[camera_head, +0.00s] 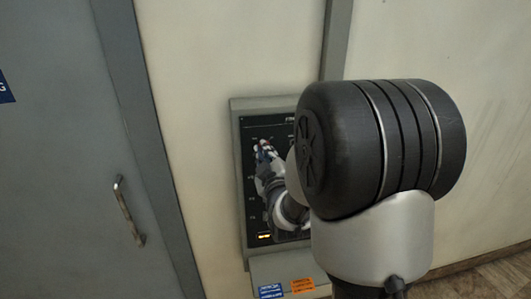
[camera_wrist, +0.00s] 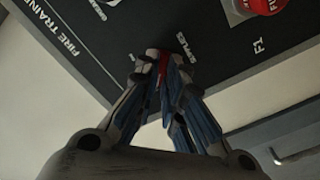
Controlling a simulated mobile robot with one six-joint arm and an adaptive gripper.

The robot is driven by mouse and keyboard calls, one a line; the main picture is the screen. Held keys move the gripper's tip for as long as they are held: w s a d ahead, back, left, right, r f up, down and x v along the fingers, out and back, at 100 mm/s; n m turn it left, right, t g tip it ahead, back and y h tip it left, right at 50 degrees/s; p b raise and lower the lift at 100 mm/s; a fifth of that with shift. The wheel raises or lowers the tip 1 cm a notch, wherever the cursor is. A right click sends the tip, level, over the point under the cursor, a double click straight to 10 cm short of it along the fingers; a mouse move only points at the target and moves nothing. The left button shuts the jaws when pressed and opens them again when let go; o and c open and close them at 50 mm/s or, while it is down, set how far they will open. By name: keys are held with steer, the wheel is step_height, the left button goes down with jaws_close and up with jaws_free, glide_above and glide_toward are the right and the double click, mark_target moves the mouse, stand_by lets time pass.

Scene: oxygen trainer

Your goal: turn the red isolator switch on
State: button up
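The control panel (camera_head: 250,190) is a dark board in a grey frame on the wall, seen in the head view behind my arm. In the wrist view the panel (camera_wrist: 75,50) fills the top, with white lettering. My gripper (camera_wrist: 163,68) is at the panel face, its fingers drawn close together around a narrow red piece (camera_wrist: 163,66), which looks like the lever of the red isolator switch. Most of the switch is hidden by the fingers. In the head view my gripper (camera_head: 265,155) is at the panel's upper left, with a little red at its tips.
A round red knob (camera_wrist: 266,5) sits on the panel near the top right of the wrist view. A lit orange indicator (camera_head: 264,237) is low on the panel. Blue (camera_head: 270,291) and orange (camera_head: 302,285) labels are below. A grey door with a handle (camera_head: 129,210) stands left.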

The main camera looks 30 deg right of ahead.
jaws_close()
steer(key=shift+m+b, duration=0.3)
steer(key=shift+b, duration=0.25)
steer(key=shift+s+d+m+b, duration=0.1)
steer(key=shift+d+m+b, duration=0.05)
steer(key=shift+m+b, duration=4.15)
steer(key=shift+d+m+b, duration=0.1)
steer(key=shift+m+b, duration=4.1)
steer(key=shift+m, duration=0.1)
steer(key=shift+r, duration=0.1)
steer(key=o, duration=0.6)
jaws_free()
steer(key=shift+c, duration=0.2)
